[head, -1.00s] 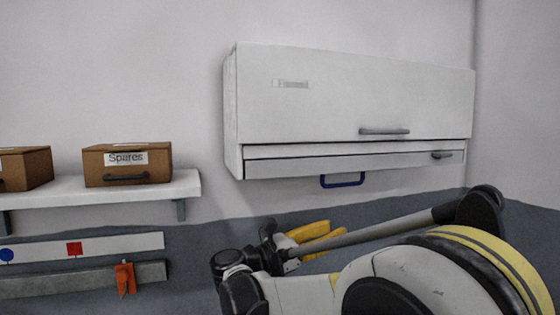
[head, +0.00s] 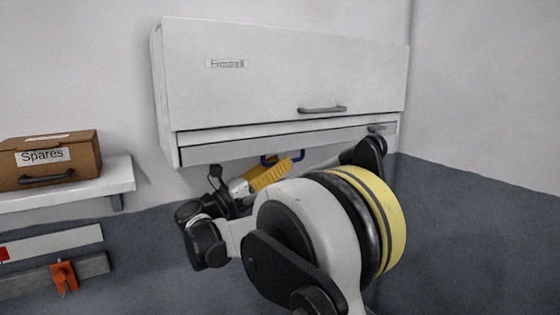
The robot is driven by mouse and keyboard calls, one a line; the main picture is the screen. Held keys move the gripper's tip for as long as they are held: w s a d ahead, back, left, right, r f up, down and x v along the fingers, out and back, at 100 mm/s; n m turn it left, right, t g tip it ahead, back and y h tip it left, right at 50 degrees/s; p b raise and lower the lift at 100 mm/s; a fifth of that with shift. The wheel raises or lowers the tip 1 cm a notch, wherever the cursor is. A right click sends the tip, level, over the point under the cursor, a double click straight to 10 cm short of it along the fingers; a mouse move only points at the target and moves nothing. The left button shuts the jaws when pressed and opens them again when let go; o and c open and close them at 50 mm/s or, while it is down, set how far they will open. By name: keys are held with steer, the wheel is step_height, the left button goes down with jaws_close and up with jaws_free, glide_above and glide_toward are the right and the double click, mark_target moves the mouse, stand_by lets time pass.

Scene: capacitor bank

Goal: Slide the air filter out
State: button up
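A white wall cabinet (head: 285,80) has a narrow lower panel (head: 280,143) along its bottom edge. A blue handle (head: 268,159) hangs below that panel; my gripper and arm partly cover it. No filter body can be made out, so I cannot tell whether this handle belongs to the air filter. My gripper (head: 286,166) has yellow fingers and is just below the cabinet, with its tips close to the blue handle. Whether they touch it or reach around it cannot be told. The fingers overlap in this view, so their opening is unclear.
A Spares box (head: 50,162) stands on a white shelf (head: 125,172) at left. An orange clip (head: 64,278) hangs on a grey rail below.

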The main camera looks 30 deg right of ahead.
jaws_close()
steer(key=shift+f, duration=0.1)
step_height(320, 180, down, 19)
steer(key=b, duration=1.4)
jaws_free()
